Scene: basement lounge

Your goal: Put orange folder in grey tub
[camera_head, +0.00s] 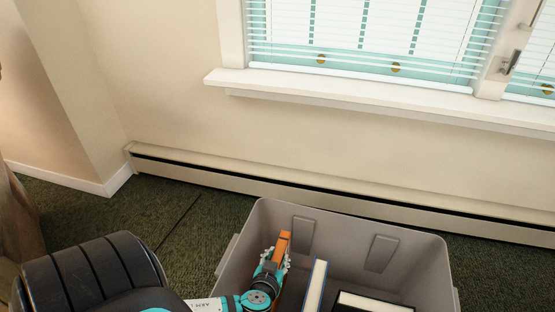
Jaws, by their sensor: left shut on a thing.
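The grey tub (345,221) stands on the carpet at the bottom centre-right, cut off by the lower edge of the head view. My left gripper (274,264) is inside the tub's outline, near its left wall, shut on the orange folder (284,239). Only a narrow upright strip of the folder shows; the gripper hides the rest. I cannot tell whether the folder touches the tub floor. My right gripper is not in view.
Inside the tub, right of the folder, are a book with pale pages (315,286) standing upright and a dark-covered book (372,303). A baseboard heater (330,196) runs along the wall behind the tub, under the window sill (350,101). Green carpet (190,215) is clear to the left.

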